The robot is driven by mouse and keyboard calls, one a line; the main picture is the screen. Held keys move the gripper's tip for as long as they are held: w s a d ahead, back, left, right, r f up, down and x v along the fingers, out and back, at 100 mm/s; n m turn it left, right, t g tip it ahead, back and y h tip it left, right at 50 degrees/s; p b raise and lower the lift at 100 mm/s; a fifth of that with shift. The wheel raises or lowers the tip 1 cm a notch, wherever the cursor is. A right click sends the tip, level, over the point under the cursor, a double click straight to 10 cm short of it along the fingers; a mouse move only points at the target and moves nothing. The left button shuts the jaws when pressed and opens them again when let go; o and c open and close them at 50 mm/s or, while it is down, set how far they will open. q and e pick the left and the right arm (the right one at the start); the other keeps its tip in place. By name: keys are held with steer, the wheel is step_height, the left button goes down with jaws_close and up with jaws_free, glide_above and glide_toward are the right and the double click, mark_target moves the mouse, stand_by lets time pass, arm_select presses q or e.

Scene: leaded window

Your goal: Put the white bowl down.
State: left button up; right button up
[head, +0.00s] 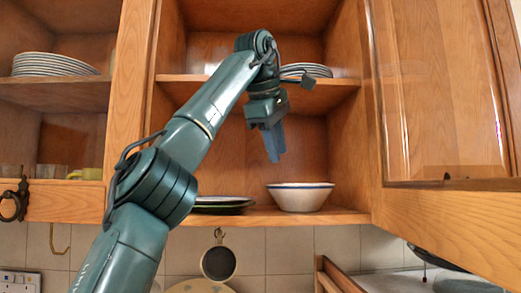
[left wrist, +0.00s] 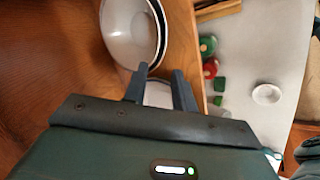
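The white bowl (head: 300,198) has a blue rim and stands upright on the cabinet's lower shelf (head: 335,217), near its front edge. My left gripper (head: 273,158) points down above the bowl and slightly left of it, with a visible gap down to the rim. In the left wrist view its two fingers (left wrist: 160,80) are spread apart with nothing clamped between them. My right gripper is in neither view.
A cabinet door (head: 440,90) stands open at right. Below are a small white dish (left wrist: 266,94) and red and green items (left wrist: 211,67).

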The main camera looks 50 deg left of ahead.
arm_select(q)
steer(key=s+d+b, duration=0.2)
steer(key=s+d, duration=0.1)
steer(key=s, duration=0.4)
steer(key=shift+s+b, duration=0.15)
steer(key=shift+b, duration=0.15)
steer(key=shift+d, duration=0.1)
steer(key=shift+f, duration=0.1)
